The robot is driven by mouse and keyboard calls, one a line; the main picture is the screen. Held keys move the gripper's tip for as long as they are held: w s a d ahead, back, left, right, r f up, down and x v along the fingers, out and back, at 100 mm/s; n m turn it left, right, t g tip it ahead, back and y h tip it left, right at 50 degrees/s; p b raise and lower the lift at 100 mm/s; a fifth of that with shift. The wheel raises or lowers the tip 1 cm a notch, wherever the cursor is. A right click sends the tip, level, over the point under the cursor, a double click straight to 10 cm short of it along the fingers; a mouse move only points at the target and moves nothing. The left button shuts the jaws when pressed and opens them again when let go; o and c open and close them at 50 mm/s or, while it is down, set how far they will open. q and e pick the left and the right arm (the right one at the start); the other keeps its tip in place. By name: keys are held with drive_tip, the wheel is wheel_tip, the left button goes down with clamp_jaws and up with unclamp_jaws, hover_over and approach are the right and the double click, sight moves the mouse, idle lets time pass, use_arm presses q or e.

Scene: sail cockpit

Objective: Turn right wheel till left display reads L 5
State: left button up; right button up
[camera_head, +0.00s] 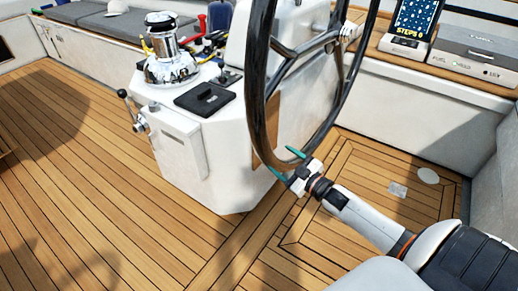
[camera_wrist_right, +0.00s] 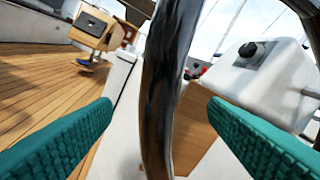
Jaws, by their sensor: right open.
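The wheel (camera_head: 257,85) has a large dark, glossy rim and metal spokes; it stands at the top middle of the head view, partly cut off. My right gripper (camera_head: 285,163), with teal fingers, is open at the wheel's lower rim. In the right wrist view the rim (camera_wrist_right: 165,90) runs upright between the two spread fingers, with gaps on both sides; I cannot tell how deep it sits between them. A small screen (camera_head: 414,20) at the top right shows light dots on blue and the text "STEPS 0". No display with an L reading shows. My left gripper is out of view.
A white pedestal (camera_head: 185,140) stands left of the wheel, bearing a chrome winch (camera_head: 170,60) and a black plate (camera_head: 205,98). A lever (camera_head: 130,108) sticks out from its left side. A grey box (camera_head: 478,52) sits beside the screen. The teak floor (camera_head: 80,160) at left is clear.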

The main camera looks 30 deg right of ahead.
sight(267, 149)
drive_tip(key=w, duration=0.3)
drive_tip(key=w+a, duration=0.1)
drive_tip(key=w, duration=0.2)
drive_tip(key=w+b, duration=0.1)
drive_tip(key=w, duration=0.3)
drive_tip(key=shift+a, duration=0.4)
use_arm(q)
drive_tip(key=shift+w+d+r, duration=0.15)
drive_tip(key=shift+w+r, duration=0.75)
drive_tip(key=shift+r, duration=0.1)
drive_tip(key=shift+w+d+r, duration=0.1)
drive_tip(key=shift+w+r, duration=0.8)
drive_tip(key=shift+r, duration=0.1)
use_arm(e)
drive_tip(key=shift+w+a, duration=0.15)
drive_tip(key=shift+w, duration=0.6)
drive_tip(key=shift+c, duration=0.3)
